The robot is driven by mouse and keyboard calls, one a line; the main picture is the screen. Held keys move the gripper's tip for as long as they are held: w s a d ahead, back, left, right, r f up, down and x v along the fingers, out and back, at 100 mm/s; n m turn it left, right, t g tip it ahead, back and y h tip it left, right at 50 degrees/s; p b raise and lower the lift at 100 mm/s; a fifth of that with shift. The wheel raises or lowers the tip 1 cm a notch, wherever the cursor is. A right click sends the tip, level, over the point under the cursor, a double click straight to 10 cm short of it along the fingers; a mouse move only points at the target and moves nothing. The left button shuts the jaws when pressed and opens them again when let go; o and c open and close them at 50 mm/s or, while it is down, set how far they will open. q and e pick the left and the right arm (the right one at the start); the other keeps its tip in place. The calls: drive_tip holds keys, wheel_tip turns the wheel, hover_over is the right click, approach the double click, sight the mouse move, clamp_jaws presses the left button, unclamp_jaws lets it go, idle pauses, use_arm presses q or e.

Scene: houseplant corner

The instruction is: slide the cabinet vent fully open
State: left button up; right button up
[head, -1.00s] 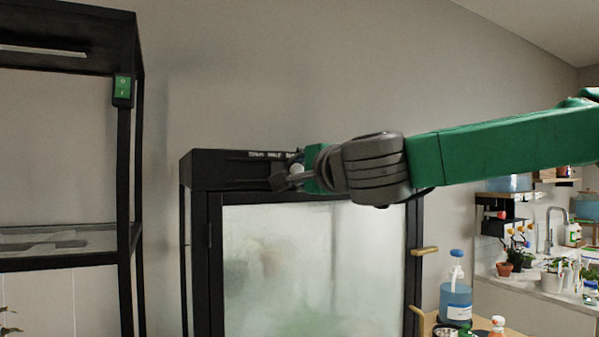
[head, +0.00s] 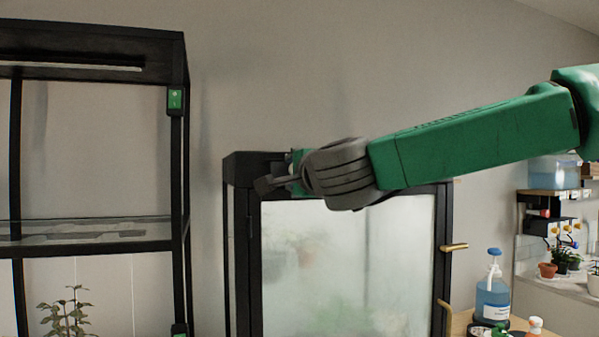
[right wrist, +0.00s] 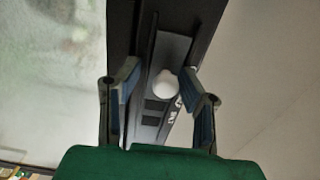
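The cabinet (head: 350,260) is black-framed with a fogged glass door. Its vent strip runs along the top front edge, largely hidden by my right arm in the head view. In the right wrist view, the vent slider (right wrist: 174,48) is a grey strip with a round white knob (right wrist: 165,83); dark slots (right wrist: 150,120) and partly covered white lettering lie nearby. My right gripper (head: 272,184) is at the top left of the cabinet. In the right wrist view, its open fingers (right wrist: 159,75) stand either side of the knob, with visible gaps. My left gripper is out of view.
A black open shelf frame (head: 178,190) with a green switch stands at left, with a plant (head: 68,318) below. A blue pump bottle (head: 492,300) stands on a wooden surface to the right.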

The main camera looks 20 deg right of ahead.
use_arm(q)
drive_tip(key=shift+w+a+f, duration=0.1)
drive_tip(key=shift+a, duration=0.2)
use_arm(e)
drive_tip(key=shift+w+a+r, duration=0.1)
drive_tip(key=shift+w+a, duration=0.05)
drive_tip(key=shift+a, duration=0.15)
drive_tip(key=s, duration=1.2)
drive_tip(key=shift+d, duration=0.15)
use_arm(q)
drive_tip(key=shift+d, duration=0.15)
use_arm(e)
drive_tip(key=shift+d, duration=0.1)
